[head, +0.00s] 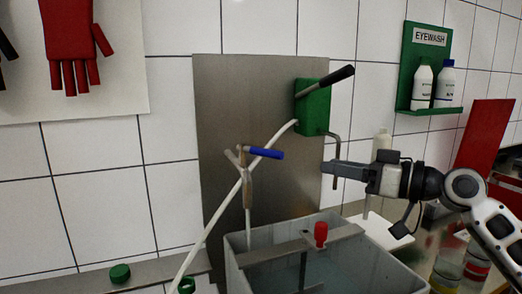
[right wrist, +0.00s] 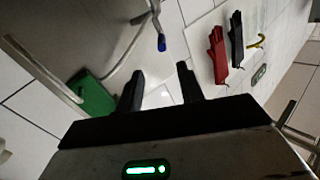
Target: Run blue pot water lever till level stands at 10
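My left gripper is in neither view. I cannot read a level scale or a 10 mark.
A green box (head: 313,106) with a black-handled lever (head: 330,80) is above my right gripper, with a pale hose running down left. A red knob (head: 321,234) stands on the tub's crossbar. An eyewash shelf (head: 430,109) with bottles hangs at right; a red glove (head: 75,45) is at left.

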